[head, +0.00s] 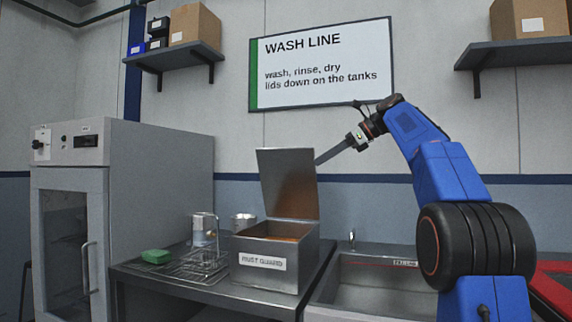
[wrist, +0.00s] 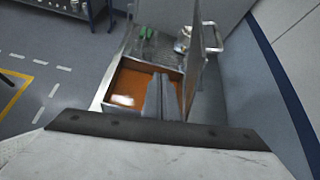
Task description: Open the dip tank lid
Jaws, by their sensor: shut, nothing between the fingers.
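The dip tank (head: 277,255), a steel box labelled "RUST GUARD", stands on the dark bench. Its lid (head: 288,184) stands upright at the back, tilted slightly, and the tank mouth is open. In the wrist view the orange-brown liquid (wrist: 128,88) shows inside the tank, and the lid (wrist: 194,62) stands up edge-on. My gripper (head: 320,160) is shut and empty, with its long thin fingers reaching to the right edge of the lid near its top. In the wrist view my fingers (wrist: 160,96) overlap the tank and the lid; I cannot tell whether they touch the lid.
A sink (head: 375,280) lies to the right. A grey cabinet (head: 165,160) stands at the left, with shelves and a sign (head: 320,65) above.

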